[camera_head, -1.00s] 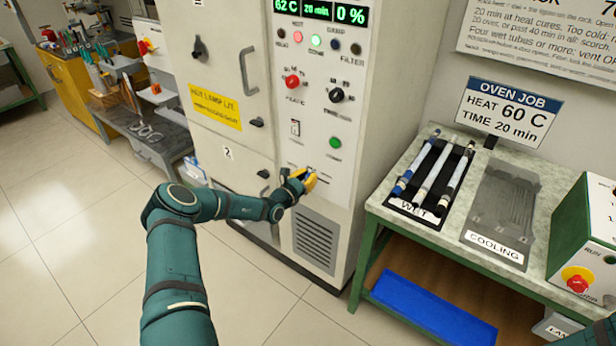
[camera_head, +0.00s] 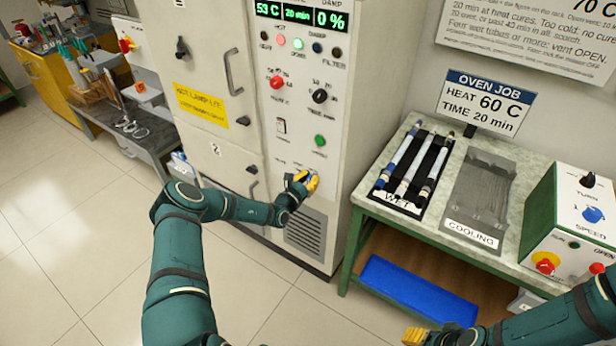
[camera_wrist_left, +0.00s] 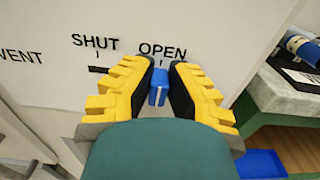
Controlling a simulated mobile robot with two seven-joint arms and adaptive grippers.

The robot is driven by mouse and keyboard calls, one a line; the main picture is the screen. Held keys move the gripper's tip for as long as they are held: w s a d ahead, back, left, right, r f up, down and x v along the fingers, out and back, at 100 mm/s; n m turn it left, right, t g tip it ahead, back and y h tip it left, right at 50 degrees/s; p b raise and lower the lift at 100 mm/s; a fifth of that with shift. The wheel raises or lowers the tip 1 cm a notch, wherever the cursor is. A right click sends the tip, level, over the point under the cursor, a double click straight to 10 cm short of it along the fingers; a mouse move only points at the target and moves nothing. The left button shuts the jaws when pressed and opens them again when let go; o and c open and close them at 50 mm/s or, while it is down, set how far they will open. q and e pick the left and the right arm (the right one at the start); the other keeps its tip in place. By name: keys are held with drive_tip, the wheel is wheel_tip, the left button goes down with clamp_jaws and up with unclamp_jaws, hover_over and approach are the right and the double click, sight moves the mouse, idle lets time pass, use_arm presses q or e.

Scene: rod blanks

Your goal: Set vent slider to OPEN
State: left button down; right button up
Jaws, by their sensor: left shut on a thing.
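The vent slider's blue knob (camera_wrist_left: 158,88) stands between my left gripper's yellow-and-black fingers in the left wrist view, directly under the OPEN mark (camera_wrist_left: 162,50). The SHUT mark (camera_wrist_left: 96,42) and a dark piece of slot are to its left. My left gripper (camera_head: 303,182) is shut on the knob, low on the oven's control panel (camera_head: 322,150). The fingers hide most of the slot in the head view. My right gripper (camera_head: 415,336) shows only a yellow tip at the bottom edge, away from the oven.
The bench to the right holds a WET rack (camera_head: 381,196) with rods and an empty COOLING tray (camera_head: 481,197). A SPEED control box (camera_head: 540,225) stands at its right end. A blue bin (camera_head: 418,290) is below. The floor at left is clear.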

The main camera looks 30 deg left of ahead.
use_arm(q)
drive_tip(key=c, duration=0.9)
unclamp_jaws()
drive_tip(key=shift+w+d, duration=0.15)
drive_tip(key=shift+d, duration=0.25)
drive_tip(key=shift+c, duration=0.2)
drive_tip(key=shift+a, duration=0.15)
drive_tip(key=shift+s, duration=0.5)
drive_tip(key=s, duration=1.1)
drive_tip(key=shift+a, duration=0.4)
